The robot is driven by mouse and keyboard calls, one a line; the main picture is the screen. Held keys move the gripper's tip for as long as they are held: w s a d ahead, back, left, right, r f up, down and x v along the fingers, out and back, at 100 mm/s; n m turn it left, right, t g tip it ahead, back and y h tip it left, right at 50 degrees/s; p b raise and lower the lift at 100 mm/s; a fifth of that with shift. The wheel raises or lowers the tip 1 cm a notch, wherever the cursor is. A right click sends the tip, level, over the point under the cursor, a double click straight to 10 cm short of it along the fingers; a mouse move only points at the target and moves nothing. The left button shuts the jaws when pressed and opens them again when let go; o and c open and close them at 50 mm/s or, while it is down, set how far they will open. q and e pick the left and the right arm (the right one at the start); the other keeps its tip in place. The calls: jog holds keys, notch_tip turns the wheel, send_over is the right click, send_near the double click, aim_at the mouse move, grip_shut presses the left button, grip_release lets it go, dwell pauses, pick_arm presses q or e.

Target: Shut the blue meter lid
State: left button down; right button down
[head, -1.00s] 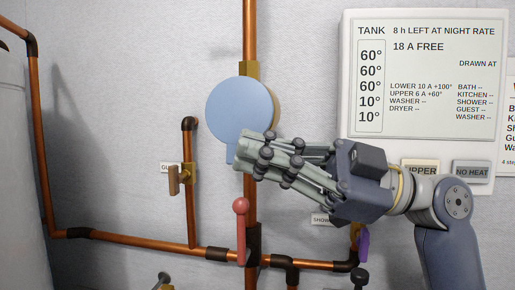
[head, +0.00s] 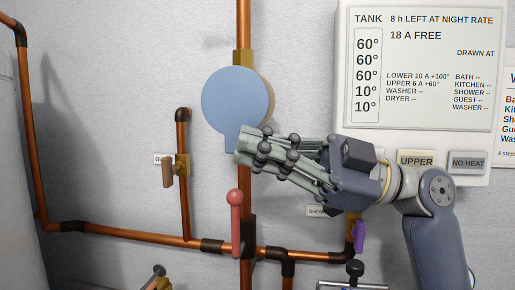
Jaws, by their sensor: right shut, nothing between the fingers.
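The blue meter lid (head: 236,100) is a round light-blue disc with a small tab at its bottom. It lies flat over the front of the brass meter (head: 243,58) on the vertical copper pipe, and the meter face is hidden behind it. My right gripper (head: 243,152) comes in from the right with its fingers shut and empty. Its fingertips overlap the lid's tab and lower right edge in the picture; I cannot tell whether they touch. My left gripper is not in view.
A red-handled lever (head: 235,215) stands below the meter on the pipe. A tan valve handle (head: 168,173) is at left, and a purple handle (head: 360,236) at lower right. A white tank panel (head: 425,75) hangs at upper right.

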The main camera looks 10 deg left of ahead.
notch_tip(320, 180, up, 10)
jog(key=shift+r, duration=0.25)
dwell(0.4)
jog(key=shift+r, duration=0.1)
